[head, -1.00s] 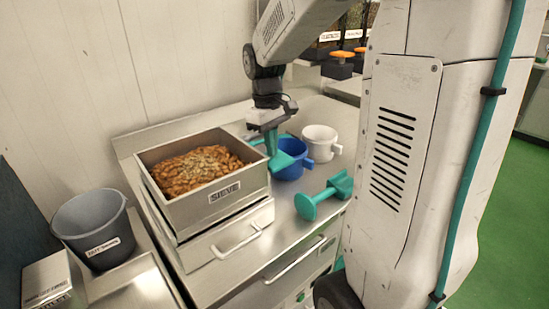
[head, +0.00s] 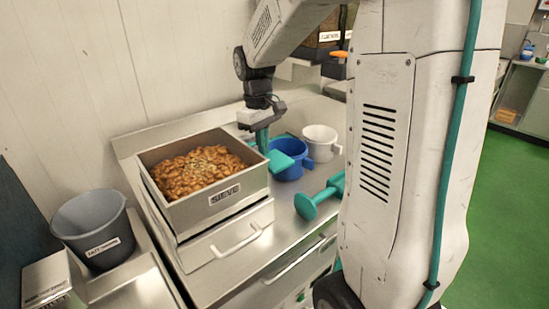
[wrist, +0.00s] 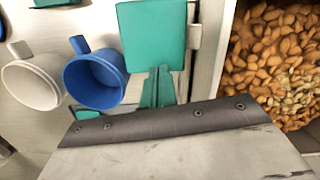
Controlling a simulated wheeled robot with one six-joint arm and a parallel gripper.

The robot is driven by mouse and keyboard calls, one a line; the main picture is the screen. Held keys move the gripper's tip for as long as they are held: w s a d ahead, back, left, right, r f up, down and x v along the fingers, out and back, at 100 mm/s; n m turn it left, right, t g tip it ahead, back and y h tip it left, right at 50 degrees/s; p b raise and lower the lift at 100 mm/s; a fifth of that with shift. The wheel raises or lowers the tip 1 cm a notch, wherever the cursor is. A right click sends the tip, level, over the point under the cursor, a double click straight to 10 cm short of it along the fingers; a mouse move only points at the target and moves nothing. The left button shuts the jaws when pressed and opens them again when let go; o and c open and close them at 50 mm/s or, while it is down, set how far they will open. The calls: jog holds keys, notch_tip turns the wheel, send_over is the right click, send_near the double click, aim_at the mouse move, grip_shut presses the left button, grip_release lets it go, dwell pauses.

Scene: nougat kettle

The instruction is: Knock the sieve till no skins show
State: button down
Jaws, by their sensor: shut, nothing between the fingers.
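The sieve (head: 243,192) is a steel box labelled SIEVE, standing on a steel drawer unit at left centre. It holds brown almonds (head: 190,170) with a patch of pale bits, likely skins (head: 215,155), which also shows in the wrist view (wrist: 297,103). My gripper (head: 262,138) is just right of the sieve's right side, pointing down, shut and holding nothing. A teal flat paddle (wrist: 152,35) shows at its end, beside the sieve wall (wrist: 211,65). I cannot tell whether it touches the wall.
A blue jug (head: 290,172) and a white jug (head: 321,152) stand right of my gripper. A teal tool with a round end (head: 306,205) lies at the counter's front. A grey bucket (head: 85,222) stands left of the sieve. The wall is close behind.

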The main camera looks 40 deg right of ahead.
notch_tip(320, 180, up, 8)
jog(key=shift+w, duration=0.45)
jog(key=shift+a, duration=0.1)
dwell(3.2)
jog(key=w+a+r+m+t, duration=0.3)
jog(key=w+a+m+t, duration=0.1)
jog(key=w+a, duration=0.3)
jog(key=w+a+r+m+t+y, duration=0.1)
jog(key=w+a+r+m+t, duration=0.2)
jog(key=w+a+m, duration=0.3)
jog(key=w+a+r, duration=0.1)
jog(key=a, duration=0.2)
jog(key=shift+a+t, duration=0.25)
jog(key=shift+t, duration=0.15)
jog(key=shift+f, duration=0.15)
